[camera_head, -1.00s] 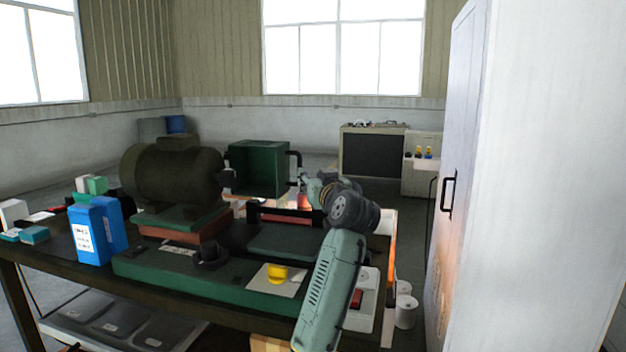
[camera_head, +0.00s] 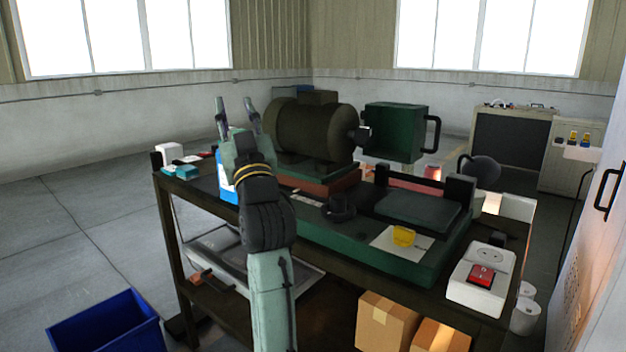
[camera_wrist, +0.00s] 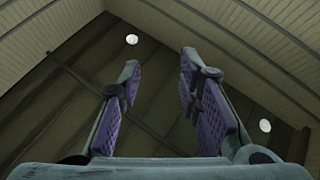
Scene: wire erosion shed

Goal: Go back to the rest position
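My gripper (camera_head: 236,106) points upward in the head view, with its two fingers spread apart and nothing between them. It stands in front of the workbench (camera_head: 350,256), and my arm hides part of the blue and white box (camera_head: 227,186) behind it. In the wrist view my gripper (camera_wrist: 160,85) shows both purple-padded fingers apart, with only the shed roof and two round lamps beyond them.
A green machine with a motor (camera_head: 310,130) stands on the bench, and a white switch box (camera_head: 481,278) sits at its right end. A blue bin (camera_head: 106,325) is on the floor at lower left. Cardboard boxes (camera_head: 388,322) lie below the bench.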

